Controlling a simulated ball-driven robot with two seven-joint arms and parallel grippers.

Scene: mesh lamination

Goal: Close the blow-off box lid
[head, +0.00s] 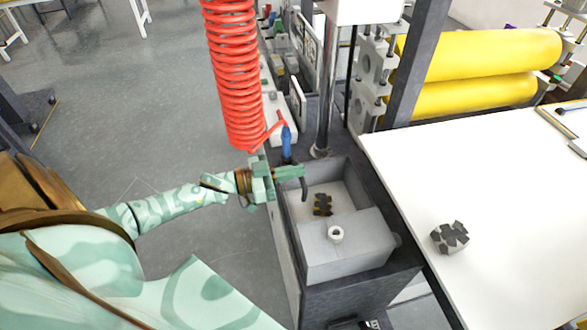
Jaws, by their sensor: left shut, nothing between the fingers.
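The blow-off box (291,238) is a dark-rimmed grey box left of the white table. A light grey panel with a round white knob (335,233), apparently the lid, covers its near part. The far part is open, and a small dark-and-yellow piece (322,204) lies inside. My left gripper (302,172) is shut and empty, over the box's far left rim, beyond the knob and apart from it. Whether it touches the rim I cannot tell. My right gripper is not in view.
A red coiled hose (233,75) hangs behind my left gripper, near a blue air nozzle (286,142). A dark post (328,90) stands behind the box. The white table (490,190) holds a grey-black block (450,237); yellow rollers (480,60) are behind.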

